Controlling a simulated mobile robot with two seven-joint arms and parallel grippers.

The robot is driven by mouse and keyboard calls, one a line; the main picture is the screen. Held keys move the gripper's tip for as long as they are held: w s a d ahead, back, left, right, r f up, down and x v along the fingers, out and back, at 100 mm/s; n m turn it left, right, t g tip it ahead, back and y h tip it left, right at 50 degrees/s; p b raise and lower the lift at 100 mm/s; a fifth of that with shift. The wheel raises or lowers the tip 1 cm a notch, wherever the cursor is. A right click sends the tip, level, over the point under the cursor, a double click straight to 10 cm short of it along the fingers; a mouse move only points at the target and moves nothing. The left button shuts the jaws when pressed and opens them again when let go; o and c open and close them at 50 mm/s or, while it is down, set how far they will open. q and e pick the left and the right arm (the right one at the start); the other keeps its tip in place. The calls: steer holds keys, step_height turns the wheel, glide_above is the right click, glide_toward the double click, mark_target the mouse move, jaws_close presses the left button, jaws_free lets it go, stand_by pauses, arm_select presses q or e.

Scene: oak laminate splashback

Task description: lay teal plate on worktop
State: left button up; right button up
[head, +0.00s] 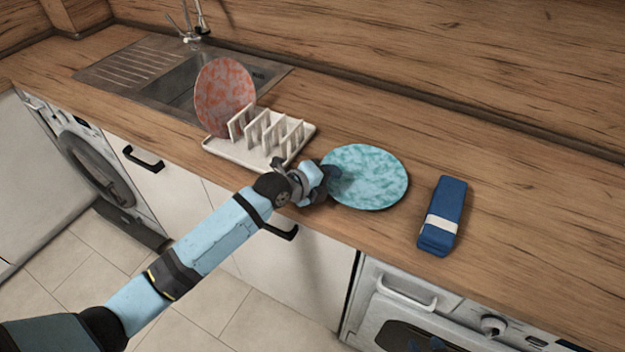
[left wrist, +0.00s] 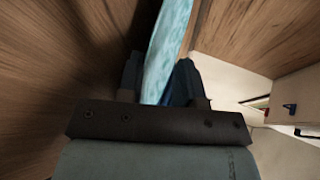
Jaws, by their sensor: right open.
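The teal plate (head: 368,176) is a round, mottled disc over the worktop (head: 520,205), between the rack and the blue cloth. It looks roughly flat; I cannot tell whether its underside touches the wood. My left gripper (head: 328,180) is at the plate's left edge, shut on its rim. In the left wrist view the plate (left wrist: 168,42) runs between the two fingers (left wrist: 160,92), with the wood close on the left. Two blue tips of my right gripper (head: 426,345) show at the bottom edge, low before the oven, apart and empty.
A white plate rack (head: 262,155) holds an upright reddish plate (head: 225,97) left of the teal plate, in front of the sink (head: 175,85). A folded blue cloth (head: 444,205) with a white band lies to the right. The worktop beyond the cloth is clear.

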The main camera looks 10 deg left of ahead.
arm_select(q)
steer(key=v, duration=1.3)
steer(key=shift+s+a+b, duration=0.2)
steer(key=shift+s+b, duration=0.05)
steer(key=shift+b, duration=0.05)
steer(key=shift+r, duration=0.15)
steer(key=s+a+f+n+y+p, duration=0.1)
steer(key=s+f+n+y+p, duration=0.1)
steer(key=s+n, duration=0.5)
steer(key=s+a+f+n+y+p, duration=0.2)
steer(key=s+f+n+p, duration=0.3)
steer(key=s+n, duration=0.2)
steer(key=s+a+f+n+t+y+p, duration=0.1)
steer(key=s+a+f+n+y+p, duration=0.1)
steer(key=s+n, duration=0.5)
step_height(320, 180, down, 2)
steer(key=n+p, duration=0.1)
steer(key=n, duration=0.2)
steer(key=shift+p, duration=0.3)
